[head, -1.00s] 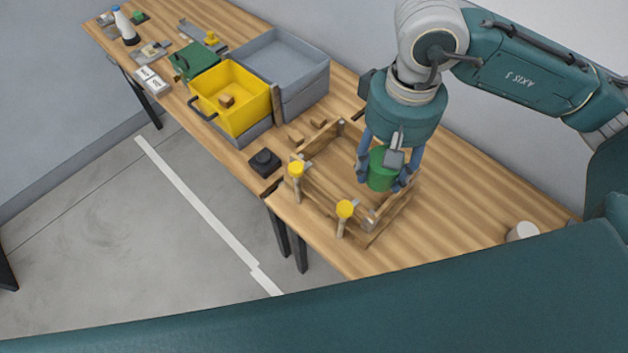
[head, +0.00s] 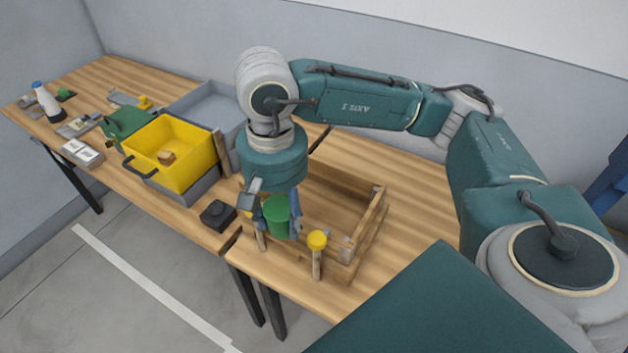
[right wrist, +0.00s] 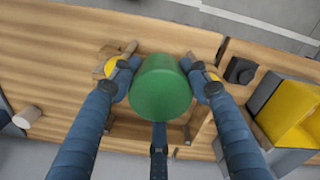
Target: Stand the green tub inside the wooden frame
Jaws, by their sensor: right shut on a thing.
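The green tub (head: 278,216) is held upright between the fingers of my right gripper (head: 276,218), which is shut on it. It also fills the middle of the right wrist view (right wrist: 160,88). The wooden frame (head: 369,222) is an open-topped box of slats on the table, near its front edge. The tub appears over the front left part of the frame; its base is partly hidden and I cannot tell its height above the frame. My left gripper is not in view.
A yellow-topped clamp (head: 317,241) stands at the frame's front side; another is mostly hidden behind my gripper. A black block (head: 217,214) and a yellow bin (head: 190,170) lie to the left. Bare tabletop (head: 420,195) lies right of the frame.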

